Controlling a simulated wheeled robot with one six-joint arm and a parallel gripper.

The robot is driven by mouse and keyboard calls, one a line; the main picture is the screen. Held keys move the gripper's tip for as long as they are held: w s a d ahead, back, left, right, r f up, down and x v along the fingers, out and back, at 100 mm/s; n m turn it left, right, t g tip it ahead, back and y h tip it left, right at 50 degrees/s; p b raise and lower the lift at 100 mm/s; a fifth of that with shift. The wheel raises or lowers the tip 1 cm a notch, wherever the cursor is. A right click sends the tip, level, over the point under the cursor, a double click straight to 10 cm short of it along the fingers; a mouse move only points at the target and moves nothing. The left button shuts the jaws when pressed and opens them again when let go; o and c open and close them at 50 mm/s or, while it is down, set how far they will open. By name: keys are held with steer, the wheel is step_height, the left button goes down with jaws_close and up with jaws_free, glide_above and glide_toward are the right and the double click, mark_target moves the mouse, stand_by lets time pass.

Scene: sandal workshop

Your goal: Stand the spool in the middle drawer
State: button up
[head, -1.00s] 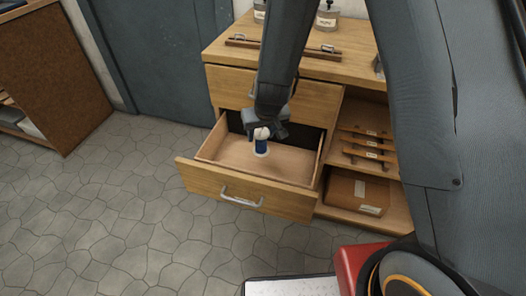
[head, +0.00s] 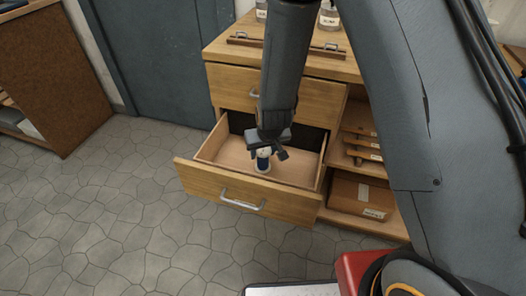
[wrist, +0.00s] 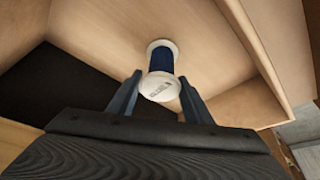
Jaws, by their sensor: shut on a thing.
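The spool (head: 263,162) has blue thread between white end flanges. It is upright inside the open middle drawer (head: 222,183), around the middle of its floor. My gripper (head: 264,152) comes down from above and is shut on the spool near its upper end. In the wrist view the spool (wrist: 161,61) shows between the two fingers of my gripper (wrist: 160,85), its white labelled flange facing the camera. Its far flange is at or very near the drawer floor; I cannot tell whether it touches. The drawer holds nothing else visible.
The drawer walls (wrist: 240,30) stand around the spool with free floor on each side. The shut top drawer (head: 300,97) is just above and behind. Open shelves (head: 360,165) with sandal parts and a box (head: 358,195) are to the right.

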steer(key=o, duration=1.1)
steer(key=shift+f, duration=0.1)
steer(key=p+v, duration=0.3)
steer(key=v, duration=0.9)
steer(key=s+d+r+m+g, duration=0.1)
steer(key=s+d+r, duration=0.3)
steer(key=s+d, duration=0.2)
steer(key=s+d+r+m+g, duration=0.1)
steer(key=s+d+r+g, duration=0.1)
steer(key=s+d+r, duration=0.3)
steer(key=s+d+r+m+g+h, duration=0.1)
steer(key=s+d+r+m, duration=0.1)
steer(key=s+d+r, duration=0.2)
steer(key=shift+s+d+r, duration=0.15)
steer(key=shift+s+d, duration=1.45)
steer(key=shift+d, duration=0.3)
